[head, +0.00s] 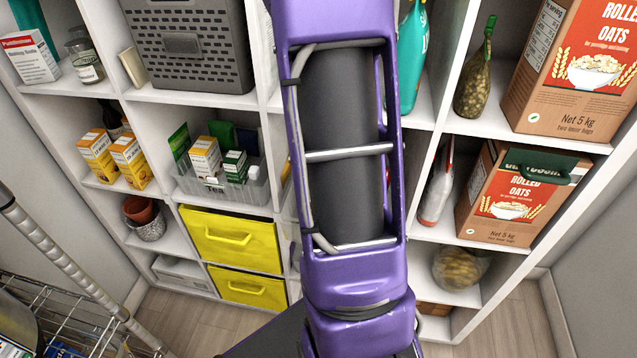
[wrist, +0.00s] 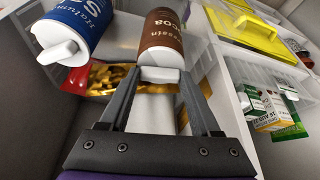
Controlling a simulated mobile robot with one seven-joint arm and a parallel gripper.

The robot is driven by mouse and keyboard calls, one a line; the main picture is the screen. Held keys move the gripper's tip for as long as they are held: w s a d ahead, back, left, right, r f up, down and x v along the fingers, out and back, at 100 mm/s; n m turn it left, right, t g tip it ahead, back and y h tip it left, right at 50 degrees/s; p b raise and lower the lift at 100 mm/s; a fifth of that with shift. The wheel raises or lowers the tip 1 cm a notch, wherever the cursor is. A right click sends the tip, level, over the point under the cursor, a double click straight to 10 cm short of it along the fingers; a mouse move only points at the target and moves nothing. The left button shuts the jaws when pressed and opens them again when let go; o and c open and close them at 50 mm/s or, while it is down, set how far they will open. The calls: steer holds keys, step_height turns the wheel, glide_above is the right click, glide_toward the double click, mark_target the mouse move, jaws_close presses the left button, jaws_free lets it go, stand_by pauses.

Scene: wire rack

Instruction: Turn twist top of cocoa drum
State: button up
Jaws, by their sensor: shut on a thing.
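The cocoa drum (wrist: 165,33) is brown with upside-down lettering, at the top middle of the wrist view. Its white twist top (wrist: 160,74) faces my gripper and has a raised grip. My gripper (wrist: 161,80) has one dark finger on each side of the twist top and is shut on it. The fingertips partly cover its edges. The head view shows my purple arm but neither the gripper nor the cocoa drum.
A blue drum (wrist: 78,28) with a white cap stands close left of the cocoa drum. A red packet (wrist: 74,79) and golden packet lie behind. In the head view, a wire rack (head: 75,290) is at lower left and a filled shelf unit (head: 195,98) stands ahead.

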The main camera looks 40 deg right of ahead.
steer(key=o, duration=1.4)
steer(key=p+v, duration=0.1)
steer(key=v, duration=1.1)
steer(key=shift+w+r, duration=0.1)
